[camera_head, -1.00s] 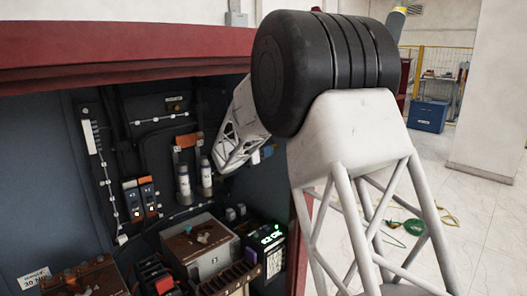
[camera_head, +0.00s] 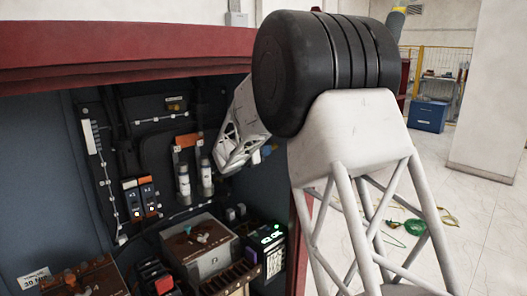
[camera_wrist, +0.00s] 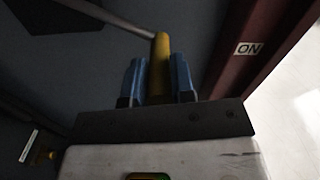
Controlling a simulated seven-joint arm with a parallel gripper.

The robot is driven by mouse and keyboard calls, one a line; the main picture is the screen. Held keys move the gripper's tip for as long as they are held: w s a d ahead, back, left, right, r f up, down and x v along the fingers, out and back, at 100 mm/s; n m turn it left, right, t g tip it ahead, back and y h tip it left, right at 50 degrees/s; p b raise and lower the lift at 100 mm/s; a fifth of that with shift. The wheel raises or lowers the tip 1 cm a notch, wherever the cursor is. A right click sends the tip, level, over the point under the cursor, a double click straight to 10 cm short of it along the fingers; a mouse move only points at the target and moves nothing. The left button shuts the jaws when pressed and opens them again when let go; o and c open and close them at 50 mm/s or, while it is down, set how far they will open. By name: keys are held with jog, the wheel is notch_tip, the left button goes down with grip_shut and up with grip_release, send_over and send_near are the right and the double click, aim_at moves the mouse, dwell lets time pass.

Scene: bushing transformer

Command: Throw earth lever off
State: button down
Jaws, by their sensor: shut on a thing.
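The earth lever (camera_wrist: 159,68) is a yellow handle in the wrist view, joined at its top to a grey bar that runs to the upper left. My gripper (camera_wrist: 160,75) has its two blue fingers on either side of the yellow handle and is shut on it. An ON label (camera_wrist: 248,48) is on the dark red cabinet frame to the right of the handle. In the head view my arm hides most of the gripper, and the lever cannot be made out there.
The open cabinet (camera_head: 125,45) has a dark red frame. Inside are two upright cylinders (camera_head: 184,182), orange-topped switches (camera_head: 146,182) and several boxes (camera_head: 200,243) low down. A blue bin (camera_head: 430,115) and green and yellow cables (camera_head: 415,227) lie on the open floor to the right.

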jog(key=shift+r, duration=0.15)
jog(key=shift+s+d+r+n, duration=0.15)
jog(key=shift+d+r+n, duration=0.05)
jog(key=shift+r+n, duration=0.3)
jog(key=shift+s+d+r+n, duration=0.15)
jog(key=shift+r+n, duration=0.25)
jog(key=shift+r, duration=0.05)
notch_tip(320, 180, up, 14)
jog(key=w+a+n, duration=0.1)
jog(key=n, duration=0.9)
jog(key=shift+w+a+n, duration=0.4)
jog(key=c, duration=1)
grip_release()
jog(key=shift+o, duration=0.2)
